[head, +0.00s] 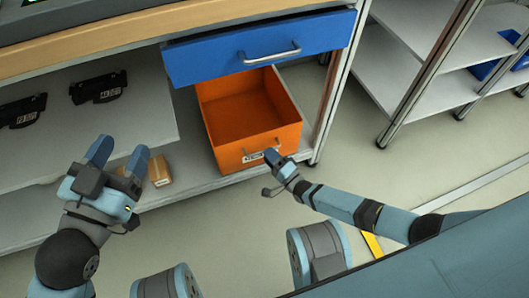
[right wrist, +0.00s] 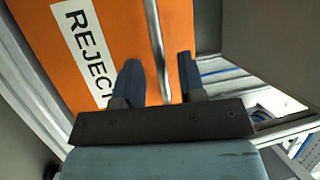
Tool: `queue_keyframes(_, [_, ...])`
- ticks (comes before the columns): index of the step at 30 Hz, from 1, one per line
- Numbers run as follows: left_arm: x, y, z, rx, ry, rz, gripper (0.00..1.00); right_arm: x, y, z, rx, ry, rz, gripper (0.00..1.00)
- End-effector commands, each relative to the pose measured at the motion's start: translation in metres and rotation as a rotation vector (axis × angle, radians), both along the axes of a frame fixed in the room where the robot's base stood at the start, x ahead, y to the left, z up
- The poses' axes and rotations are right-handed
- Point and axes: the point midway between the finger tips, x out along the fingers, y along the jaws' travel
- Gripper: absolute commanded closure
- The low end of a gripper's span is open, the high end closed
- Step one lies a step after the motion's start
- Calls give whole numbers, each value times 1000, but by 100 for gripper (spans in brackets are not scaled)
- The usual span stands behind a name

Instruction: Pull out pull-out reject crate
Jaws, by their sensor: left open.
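The orange reject crate (head: 225,150) stands on the lower shelf under a blue drawer, its empty inside visible from above. Its front face is near the shelf's front edge. The front carries a white REJECT label (right wrist: 85,55) and a metal bar handle (right wrist: 155,45). My right gripper (head: 271,156) is at the crate's front, beside the label. In the right wrist view its two fingers (right wrist: 159,78) stand apart, one on each side of the handle, with gaps visible. My left gripper (head: 119,156) is open and empty, to the left of the crate.
The blue drawer (head: 260,50) with its metal handle overhangs the back of the crate. A small brown box (head: 160,170) lies on the lower shelf near my left gripper. Black labelled holders (head: 98,88) are on the left. The floor (head: 360,170) to the right is clear.

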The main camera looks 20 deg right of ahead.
Motion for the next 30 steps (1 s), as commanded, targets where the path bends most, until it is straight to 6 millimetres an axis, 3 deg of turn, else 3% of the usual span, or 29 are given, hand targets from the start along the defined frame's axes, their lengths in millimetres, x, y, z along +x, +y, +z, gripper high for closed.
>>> queue_keyframes(6, [4, 1, 1, 21, -48, 4, 44, 22, 10, 3, 0, 0, -1, 63])
queue_keyframes(17, [3, 3, 3, 34, -61, 1, 44, 26, 12, 5, 0, 1, -1, 63])
queue_keyframes(22, [2, 3, 2, 36, -60, 1, 44, 25, 12, 5, 0, 1, -1, 100])
queue_keyframes(30, [3, 3, 4, 31, -59, 1, 44, 24, 11, 5, -1, 2, -1, 100])
